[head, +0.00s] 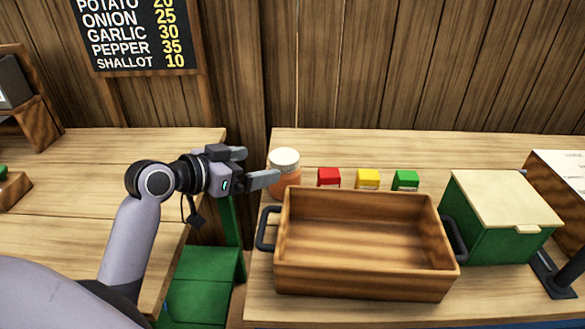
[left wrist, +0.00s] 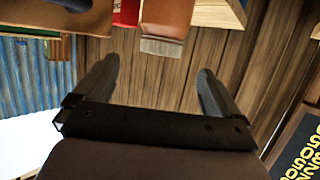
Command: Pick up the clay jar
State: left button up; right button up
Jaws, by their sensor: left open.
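The clay jar (head: 290,182) is orange-brown with a pale lid and stands upright on the right-hand counter, just behind the wooden crate's left corner. In the left wrist view the jar (left wrist: 168,18) shows at the top, its lid towards me, ahead of the gap between my fingers. My left gripper (head: 272,179) is open and empty at the jar's left side, fingers level and pointing right. Its fingers (left wrist: 158,68) show apart in the left wrist view. One finger overlaps the jar in the head view; I cannot tell whether they touch. My right gripper is not in view.
The wooden crate (head: 365,283) with dark handles stands in front of the jar. Red (head: 329,178), yellow (head: 367,179) and green (head: 405,180) boxes stand right of the jar. A green box with a pale lid (head: 505,200) is farther right. A gap separates the counters.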

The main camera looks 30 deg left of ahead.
aim_at(275, 162)
pick_arm(q)
jog(key=x, duration=0.6)
jog(key=shift+w+d, duration=0.1)
jog(key=shift+w, duration=0.05)
jog(key=shift+p+x, duration=0.4)
jog(key=shift+x, duration=2.15)
jog(key=shift+f, duration=0.15)
jog(key=c, duration=1.2)
